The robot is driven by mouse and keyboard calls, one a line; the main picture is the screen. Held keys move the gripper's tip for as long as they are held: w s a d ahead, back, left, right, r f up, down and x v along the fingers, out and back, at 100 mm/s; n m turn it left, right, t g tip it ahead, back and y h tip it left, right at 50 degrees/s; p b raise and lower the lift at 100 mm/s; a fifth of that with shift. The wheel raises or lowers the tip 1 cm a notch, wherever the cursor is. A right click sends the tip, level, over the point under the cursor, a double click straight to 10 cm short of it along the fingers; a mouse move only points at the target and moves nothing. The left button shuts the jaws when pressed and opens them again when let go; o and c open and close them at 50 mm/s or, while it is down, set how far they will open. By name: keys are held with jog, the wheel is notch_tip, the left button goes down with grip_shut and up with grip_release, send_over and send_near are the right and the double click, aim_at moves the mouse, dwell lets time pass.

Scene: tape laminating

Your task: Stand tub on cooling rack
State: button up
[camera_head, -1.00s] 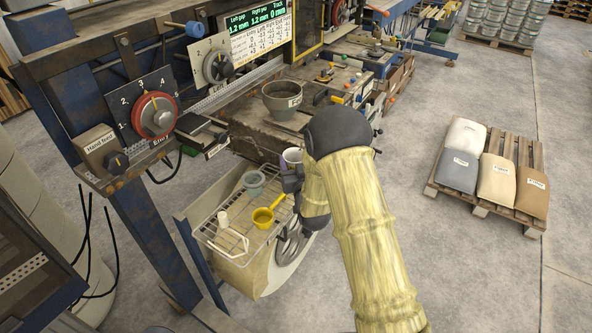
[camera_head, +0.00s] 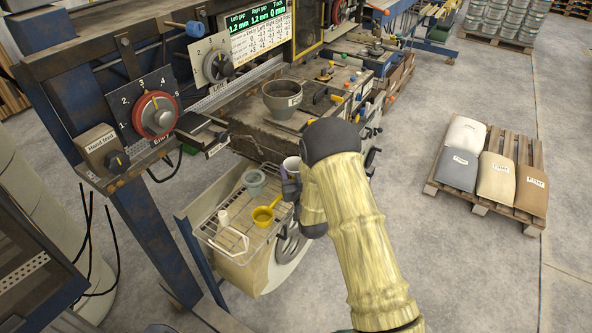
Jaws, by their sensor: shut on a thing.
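My gripper (camera_head: 289,187) is at the right edge of the wire cooling rack, at the end of my arm in its tan sleeve. It is shut on a small pale tub with a purplish side (camera_head: 291,165), which shows just above and behind the fingers. The gripper hides the tub's lower part, so I cannot tell whether it touches the rack.
A grey pot with a label (camera_head: 283,100) stands on the machine bench behind the rack. Dials and a control panel (camera_head: 155,115) are at the left. The rack's front right part, near the scoop, has some bare wire. A pallet of sacks (camera_head: 490,175) is on the floor at right.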

jog(key=o, duration=1)
jog(key=shift+f, duration=0.1)
jog(key=shift+o, duration=0.2)
jog(key=s+d+b, duration=0.2)
jog(key=s+b, duration=0.1)
jog(key=s, duration=0.8)
jog(key=shift+s+d, duration=0.2)
jog(key=shift+s, duration=0.2)
jog(key=shift+w, duration=0.1)
jog(key=s+d+r+m+g+h, duration=0.1)
jog(key=s+d+g, duration=0.4)
jog(key=s, duration=0.5)
jog(key=s+d+r+m+g+h, duration=0.1)
jog(key=s+d+r+g, duration=0.3)
jog(key=s+g, duration=0.6)
jog(key=shift+d+r+h, duration=0.15)
jog(key=shift+d+h, duration=0.55)
jog(key=shift+d, duration=0.5)
